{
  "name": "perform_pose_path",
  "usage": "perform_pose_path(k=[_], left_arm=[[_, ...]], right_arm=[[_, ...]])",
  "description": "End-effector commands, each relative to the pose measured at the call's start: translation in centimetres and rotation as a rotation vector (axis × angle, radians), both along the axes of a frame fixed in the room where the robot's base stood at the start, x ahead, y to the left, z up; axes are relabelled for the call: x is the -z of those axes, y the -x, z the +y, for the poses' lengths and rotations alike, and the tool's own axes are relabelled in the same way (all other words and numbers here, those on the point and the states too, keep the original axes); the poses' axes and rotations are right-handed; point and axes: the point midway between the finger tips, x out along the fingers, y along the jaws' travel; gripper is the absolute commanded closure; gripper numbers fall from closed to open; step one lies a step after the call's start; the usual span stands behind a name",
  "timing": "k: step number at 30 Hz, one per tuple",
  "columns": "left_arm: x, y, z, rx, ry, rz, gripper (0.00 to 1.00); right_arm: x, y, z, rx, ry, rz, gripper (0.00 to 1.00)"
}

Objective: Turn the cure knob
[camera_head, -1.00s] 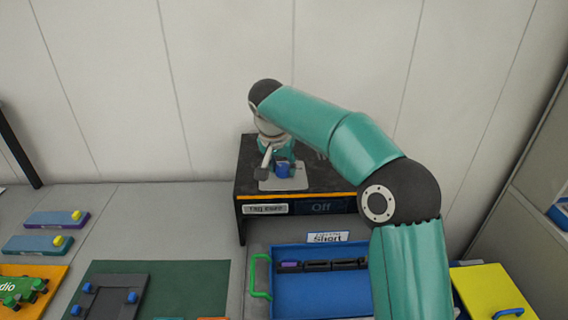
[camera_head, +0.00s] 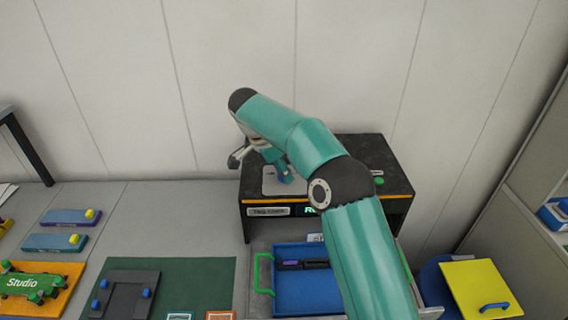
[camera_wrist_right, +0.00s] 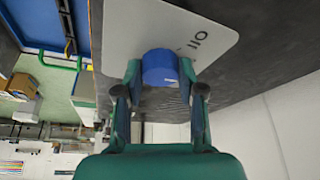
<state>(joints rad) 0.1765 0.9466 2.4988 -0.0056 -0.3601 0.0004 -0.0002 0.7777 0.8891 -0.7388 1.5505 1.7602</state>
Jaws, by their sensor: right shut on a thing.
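The blue cure knob (camera_head: 285,177) stands on a light grey plate (camera_head: 270,188) on top of the black box (camera_head: 322,147). In the right wrist view the knob (camera_wrist_right: 160,68) sits between the two fingers of my right gripper (camera_wrist_right: 160,80), which is shut on it. "Off" lettering on the plate shows beside the knob. In the head view my right gripper (camera_head: 280,165) is tilted at the knob, partly hidden by my arm. The box's front display (camera_head: 309,210) shows green lettering, mostly covered by my arm. My left gripper is not in view.
A blue tray (camera_head: 305,295) with a green handle (camera_head: 262,274) lies in front of the box. A yellow lid (camera_head: 480,287) is at the right. A green mat (camera_head: 200,275) and an orange board (camera_head: 60,275) lie left. A wall stands close behind the box.

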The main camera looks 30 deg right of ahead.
Motion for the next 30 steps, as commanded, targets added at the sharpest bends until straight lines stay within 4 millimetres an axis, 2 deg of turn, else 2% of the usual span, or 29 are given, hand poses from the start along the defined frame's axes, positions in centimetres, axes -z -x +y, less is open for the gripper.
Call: perform_pose_path(k=[6,21,22,26,30], left_arm=[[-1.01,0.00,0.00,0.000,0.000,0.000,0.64],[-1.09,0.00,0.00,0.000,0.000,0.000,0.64],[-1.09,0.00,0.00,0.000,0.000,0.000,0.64],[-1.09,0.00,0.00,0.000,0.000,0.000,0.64],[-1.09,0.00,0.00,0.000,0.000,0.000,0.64]], right_arm=[[-0.11,0.10,-0.23,0.075,0.002,0.005,0.96],[0.05,0.13,-0.22,0.095,0.002,0.005,0.96],[0.05,0.13,-0.22,0.094,0.002,0.006,0.58],[0.04,0.08,-0.16,0.093,0.001,0.005,0.36],[0.03,0.03,-0.08,0.091,0.001,0.003,0.36]])
